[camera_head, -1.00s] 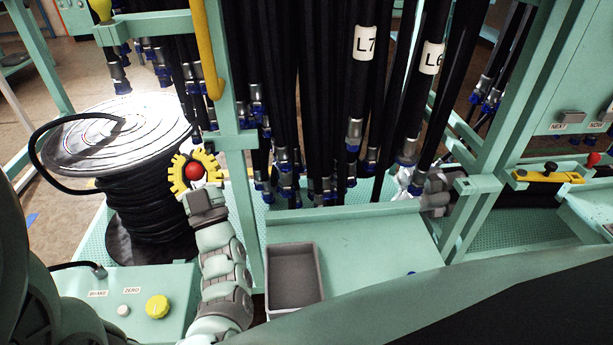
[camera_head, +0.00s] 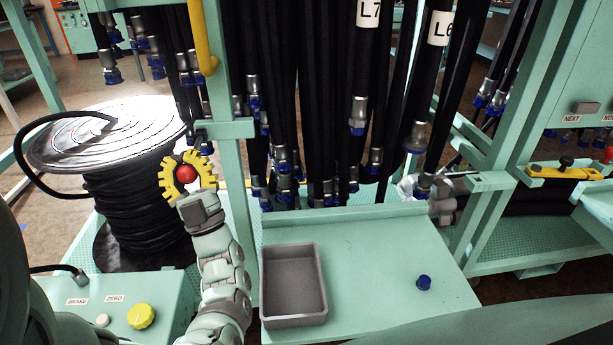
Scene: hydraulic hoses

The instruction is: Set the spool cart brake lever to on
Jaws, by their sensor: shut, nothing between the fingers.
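My jointed grey-green arm reaches up through the left middle. The gripper (camera_head: 200,208) at its tip is seen from behind and is shut and empty, just below a yellow toothed wheel with a red ball (camera_head: 186,174). I cannot tell whether they touch. The spool cart carries a spool (camera_head: 105,135) wound with black hose. Its green console (camera_head: 170,292) at lower left has BRAKE (camera_head: 78,301) and ZERO (camera_head: 115,299) labels, a pale button and a yellow knob (camera_head: 141,316). A dark rod with a grey end lies by the BRAKE label; whether it is the brake lever is unclear.
Black hoses with blue-ringed ends hang in the middle, some labelled L7 and L6. A grey bin (camera_head: 293,318) and a small blue cap (camera_head: 424,283) are on the green table (camera_head: 370,260). A green post (camera_head: 233,180) stands just right of the toothed wheel.

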